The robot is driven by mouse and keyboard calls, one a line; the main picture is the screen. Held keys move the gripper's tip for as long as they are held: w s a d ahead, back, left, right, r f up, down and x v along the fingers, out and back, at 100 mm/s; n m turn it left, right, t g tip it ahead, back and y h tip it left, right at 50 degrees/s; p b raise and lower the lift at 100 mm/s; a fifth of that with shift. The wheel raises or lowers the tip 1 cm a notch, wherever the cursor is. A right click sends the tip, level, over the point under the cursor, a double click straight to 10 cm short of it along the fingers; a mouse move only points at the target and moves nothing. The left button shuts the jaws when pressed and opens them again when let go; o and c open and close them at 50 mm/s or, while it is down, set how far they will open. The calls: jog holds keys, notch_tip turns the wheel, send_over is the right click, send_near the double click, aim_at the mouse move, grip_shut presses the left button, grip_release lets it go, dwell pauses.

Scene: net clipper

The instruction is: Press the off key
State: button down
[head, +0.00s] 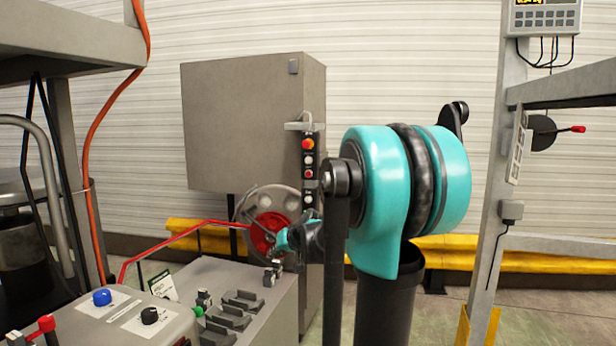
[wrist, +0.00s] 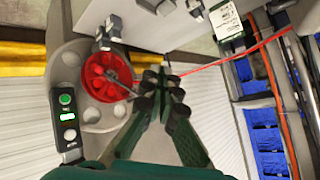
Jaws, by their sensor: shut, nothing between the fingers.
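The control box (head: 308,170) hangs at the front edge of the grey cabinet, with an orange-red knob (head: 308,144) at the top, a red button (head: 308,174) and paler keys. In the wrist view a dark key box (wrist: 67,125) shows at the left with a green button (wrist: 65,99), a lit green key (wrist: 67,116) and a pale key (wrist: 70,134). Their labels are too small to read, so I cannot tell which is the off key. My gripper (wrist: 160,84) is shut and empty, right of the key box and apart from it. In the head view my arm hides much of it.
A grey wheel with a red hub (wrist: 105,77) is beside the gripper tips in the wrist view. A red rod (head: 185,236) crosses above the console (head: 120,320), which has knobs and levers. Blue bins (wrist: 265,135) are at the right. A yellow barrier (head: 560,255) runs behind.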

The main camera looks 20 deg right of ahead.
aim_at(307, 176)
jog(key=w+d+r+m+t, duration=0.1)
jog(key=w+d+r+t, duration=0.1)
jog(key=w+d+r, duration=0.3)
jog(key=w+d+r+m+t+h, duration=0.1)
jog(key=w+d+r, duration=0.5)
jog(key=w, duration=0.6)
jog(key=w+d+r+m+t, duration=0.2)
jog(key=w+d+r, duration=0.3)
jog(key=w, duration=0.4)
jog(key=shift+w+d+r+m+t+h, duration=0.15)
jog(key=shift+w+r+m+t+h, duration=0.2)
jog(key=shift+r+t, duration=0.5)
jog(key=shift+f, duration=0.1)
jog(key=shift+w+d, duration=0.85)
jog(key=shift+w, duration=0.3)
jog(key=shift+w+d, duration=0.85)
jog(key=shift+w, duration=0.35)
jog(key=shift+w+d, duration=0.85)
jog(key=shift+w, duration=0.3)
jog(key=shift+d, duration=0.1)
jog(key=shift+w+d, duration=0.15)
jog(key=shift+w, duration=0.2)
jog(key=shift+w+d, duration=0.25)
jog(key=shift+w, duration=0.05)
jog(key=shift+s+a, duration=0.45)
jog(key=shift+s, duration=0.2)
